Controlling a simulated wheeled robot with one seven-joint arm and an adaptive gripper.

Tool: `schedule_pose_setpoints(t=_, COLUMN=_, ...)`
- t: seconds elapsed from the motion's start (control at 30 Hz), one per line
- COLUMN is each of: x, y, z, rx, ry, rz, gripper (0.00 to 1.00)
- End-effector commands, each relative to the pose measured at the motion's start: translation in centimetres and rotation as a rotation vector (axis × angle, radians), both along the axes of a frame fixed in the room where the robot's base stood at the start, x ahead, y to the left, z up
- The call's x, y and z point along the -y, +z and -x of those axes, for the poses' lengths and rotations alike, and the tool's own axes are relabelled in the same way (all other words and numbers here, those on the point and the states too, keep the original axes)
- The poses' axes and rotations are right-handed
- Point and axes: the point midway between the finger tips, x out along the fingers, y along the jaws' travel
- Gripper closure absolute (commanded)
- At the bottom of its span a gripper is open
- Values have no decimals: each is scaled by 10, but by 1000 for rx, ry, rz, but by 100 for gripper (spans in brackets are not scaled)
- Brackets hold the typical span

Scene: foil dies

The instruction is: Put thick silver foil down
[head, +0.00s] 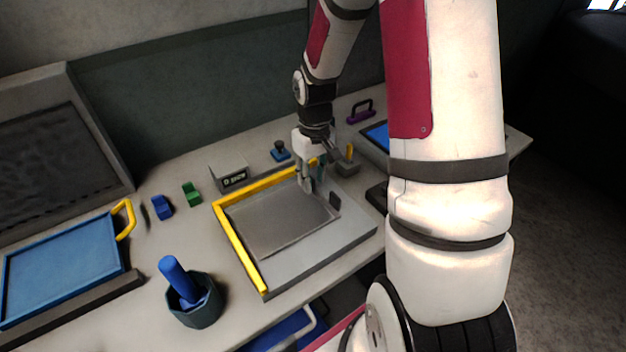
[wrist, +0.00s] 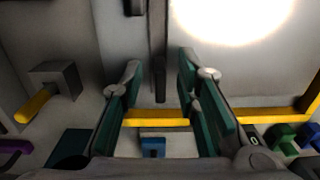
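A flat grey-silver sheet (head: 280,217), which looks like the foil, lies on a light grey plate (head: 345,235) inside a yellow L-shaped frame (head: 238,245). I cannot tell its thickness. My gripper (head: 311,187) is low over the sheet's far right part, near the frame's back bar. In the wrist view my gripper (wrist: 160,64) has its two dark green fingers apart. A thin dark bar (wrist: 160,80) shows between and beyond them; I see no contact with it. A bright glare covers part of the sheet (wrist: 250,75) there.
A grey block with a yellow lever (head: 348,166) stands right of the gripper. A blue tray (head: 65,268) and a dark cup with a blue handle (head: 198,308) stand left. My arm hides the right side.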

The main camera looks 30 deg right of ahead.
Motion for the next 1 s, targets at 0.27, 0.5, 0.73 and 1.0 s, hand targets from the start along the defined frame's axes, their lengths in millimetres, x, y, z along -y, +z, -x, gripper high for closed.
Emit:
schedule_pose_setpoints(t=0.27, x=2, y=58, z=-1, rx=6, ry=-1, rz=2, gripper=71)
schedule_pose_setpoints(t=0.5, x=2, y=96, z=-1, rx=3, ry=-1, rz=1, gripper=71)
schedule_pose_setpoints(t=0.73, x=-2, y=116, z=2, rx=11, ry=3, rz=8, gripper=71)
schedule_pose_setpoints(t=1.0, x=-45, y=184, z=40, rx=115, ry=10, rz=70, gripper=71)
